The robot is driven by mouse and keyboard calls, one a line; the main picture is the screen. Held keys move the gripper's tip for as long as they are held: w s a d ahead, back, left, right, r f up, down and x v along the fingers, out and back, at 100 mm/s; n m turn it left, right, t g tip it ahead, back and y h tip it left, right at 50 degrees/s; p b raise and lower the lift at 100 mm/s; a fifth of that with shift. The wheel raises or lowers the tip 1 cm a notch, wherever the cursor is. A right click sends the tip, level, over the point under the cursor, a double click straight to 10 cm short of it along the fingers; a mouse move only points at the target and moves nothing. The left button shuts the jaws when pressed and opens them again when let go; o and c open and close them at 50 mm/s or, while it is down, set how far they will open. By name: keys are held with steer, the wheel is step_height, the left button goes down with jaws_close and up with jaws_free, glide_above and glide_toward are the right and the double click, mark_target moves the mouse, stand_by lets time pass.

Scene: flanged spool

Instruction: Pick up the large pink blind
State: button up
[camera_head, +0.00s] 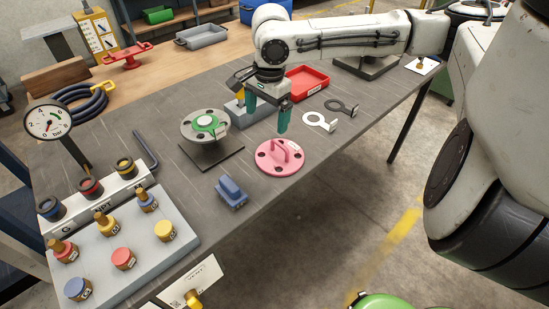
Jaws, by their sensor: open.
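The large pink blind (266,161) is a flat round disc with several dark holes and a raised pink handle across its middle. It lies flat on the grey table near the front edge. My gripper (267,117) has two green fingers, held apart with nothing between them. It is above and slightly behind the blind, near its handle. The height gap between the fingertips and the handle is hard to judge from this view.
A flanged spool (188,126) with a green centre stands left of the blind. A blue block (231,193) lies in front. A red tray (309,84) and two ring-shaped spades, one white (318,122) and one dark (341,106), are behind right. A fitting board (110,285) fills the left front.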

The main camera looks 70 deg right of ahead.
steer(key=shift+m+g, duration=0.4)
steer(key=shift+m, duration=0.3)
steer(key=s, duration=0.1)
steer(key=s+d, duration=0.1)
steer(key=s+f, duration=0.1)
steer(key=shift+s+d, duration=0.2)
steer(key=shift+d, duration=0.2)
glide_above(279, 143)
steer(key=f, duration=0.4)
steer(key=shift+s+d+f, duration=0.1)
steer(key=shift+s+f, duration=0.15)
steer(key=shift+f, duration=0.1)
steer(key=shift+w+f, duration=0.15)
steer(key=shift+f, duration=2.85)
steer(key=c, duration=1.3)
steer(key=shift+r, duration=0.1)
steer(key=shift+c, duration=0.2)
